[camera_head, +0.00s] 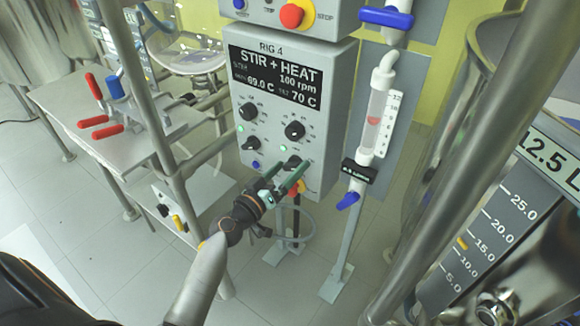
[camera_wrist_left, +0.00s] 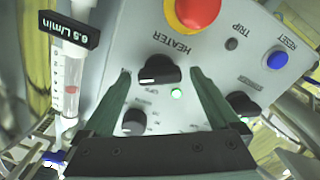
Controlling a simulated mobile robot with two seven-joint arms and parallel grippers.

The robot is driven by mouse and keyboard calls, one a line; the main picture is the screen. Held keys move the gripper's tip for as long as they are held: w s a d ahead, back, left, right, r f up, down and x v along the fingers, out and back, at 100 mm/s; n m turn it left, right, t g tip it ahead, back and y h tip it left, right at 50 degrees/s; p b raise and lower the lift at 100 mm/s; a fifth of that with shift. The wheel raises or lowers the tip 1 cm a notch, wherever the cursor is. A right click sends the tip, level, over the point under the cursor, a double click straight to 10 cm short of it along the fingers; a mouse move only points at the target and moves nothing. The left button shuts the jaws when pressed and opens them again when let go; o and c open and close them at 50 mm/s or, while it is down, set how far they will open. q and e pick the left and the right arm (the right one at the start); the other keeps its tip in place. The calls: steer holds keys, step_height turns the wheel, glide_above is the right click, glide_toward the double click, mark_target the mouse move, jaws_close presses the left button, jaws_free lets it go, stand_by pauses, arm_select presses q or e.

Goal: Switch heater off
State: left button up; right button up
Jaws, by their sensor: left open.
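The grey control box (camera_head: 300,110) of rig 4 has a dark display (camera_head: 277,75) reading STIR + HEAT, 100 rpm and 70 C. The black heater knob (camera_wrist_left: 159,70) is beside its HEATER label in the left wrist view, with a lit green lamp (camera_wrist_left: 177,95) close by. In the head view the heater knob (camera_head: 291,161) is at the panel's lower right, partly covered by my gripper. My left gripper (camera_head: 285,172) is open at the panel. Its green fingertips (camera_wrist_left: 161,73) are on either side of the heater knob; contact cannot be told. My right gripper is not in view.
A red stop button (camera_wrist_left: 197,12) and a blue reset button (camera_wrist_left: 277,59) are near the heater knob. Another black knob (camera_wrist_left: 242,103) is beside my finger. A flow meter (camera_head: 376,108) stands right of the box; a metal frame post (camera_head: 150,110) stands left.

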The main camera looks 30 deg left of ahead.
arm_select(q)
steer(key=c, duration=1.4)
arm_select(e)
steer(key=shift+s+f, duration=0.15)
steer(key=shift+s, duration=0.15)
